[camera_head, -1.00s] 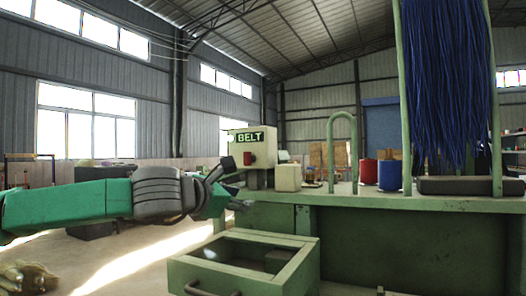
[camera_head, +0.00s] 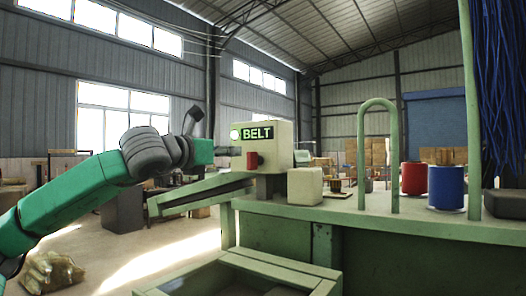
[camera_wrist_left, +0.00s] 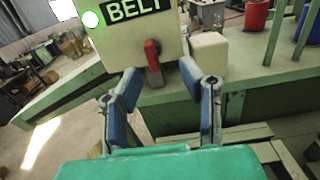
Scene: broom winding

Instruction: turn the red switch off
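The red switch (camera_head: 253,160) is on the front of a cream box labelled BELT (camera_head: 283,140). In the left wrist view the switch (camera_wrist_left: 153,58) hangs below the label with its lower end tilted slightly right. A round green light (camera_wrist_left: 91,19) beside the label is lit. My left gripper (camera_head: 228,150) points at the box just left of the switch in the head view. In the left wrist view, my left gripper (camera_wrist_left: 160,80) is open, its blue-padded fingers apart with the switch showing between and beyond them. My right gripper is out of view.
A cream block (camera_head: 305,186) stands right of the box on the green bench (camera_head: 400,217). A green arch (camera_head: 391,150), a red spool (camera_head: 413,178) and a blue spool (camera_head: 446,186) stand farther right. A green drawer (camera_head: 270,258) sticks out below.

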